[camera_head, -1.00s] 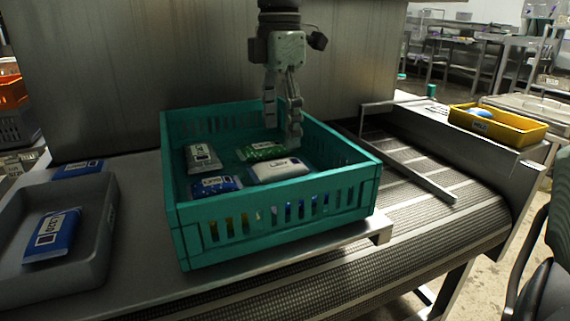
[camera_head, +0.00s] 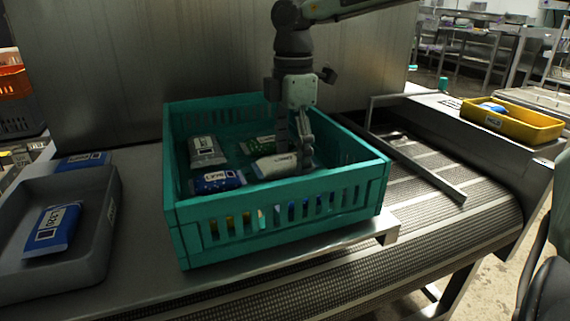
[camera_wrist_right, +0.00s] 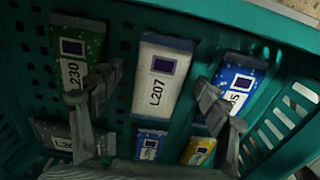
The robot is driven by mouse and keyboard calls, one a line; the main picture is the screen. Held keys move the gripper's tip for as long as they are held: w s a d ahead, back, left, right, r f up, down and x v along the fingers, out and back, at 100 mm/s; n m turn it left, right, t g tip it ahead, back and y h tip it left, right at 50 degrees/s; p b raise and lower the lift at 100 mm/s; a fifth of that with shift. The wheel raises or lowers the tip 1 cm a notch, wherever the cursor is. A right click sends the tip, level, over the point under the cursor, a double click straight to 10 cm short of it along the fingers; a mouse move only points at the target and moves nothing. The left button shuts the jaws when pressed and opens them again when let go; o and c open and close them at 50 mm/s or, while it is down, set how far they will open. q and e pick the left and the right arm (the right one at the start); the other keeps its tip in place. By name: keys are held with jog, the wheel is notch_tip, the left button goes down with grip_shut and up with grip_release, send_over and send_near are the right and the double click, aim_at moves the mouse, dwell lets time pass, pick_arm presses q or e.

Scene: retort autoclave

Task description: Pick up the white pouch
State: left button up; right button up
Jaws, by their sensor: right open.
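The white pouch (camera_head: 272,168) lies in the teal crate (camera_head: 280,212), partly hidden behind my fingers in the head view. In the right wrist view the white pouch (camera_wrist_right: 158,85) is labelled L207 and lies between my two spread fingers. My right gripper (camera_head: 293,160) points down inside the crate, open and empty, with one finger on each side of the pouch. It also shows in the right wrist view (camera_wrist_right: 152,105). I cannot tell whether the fingers touch the pouch. My left gripper is not in view.
In the crate lie a green pouch (camera_head: 258,145), a grey pouch (camera_head: 207,151) and a blue pouch (camera_head: 217,181). A grey tray (camera_head: 98,255) with a blue pouch (camera_head: 52,229) stands at left. A yellow tray (camera_head: 520,128) stands at right beyond the conveyor (camera_head: 440,230).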

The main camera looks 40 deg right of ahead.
jog(key=shift+c, duration=0.3)
jog(key=c, duration=1.2)
jog(key=shift+c, duration=0.2)
jog(key=shift+r, duration=0.15)
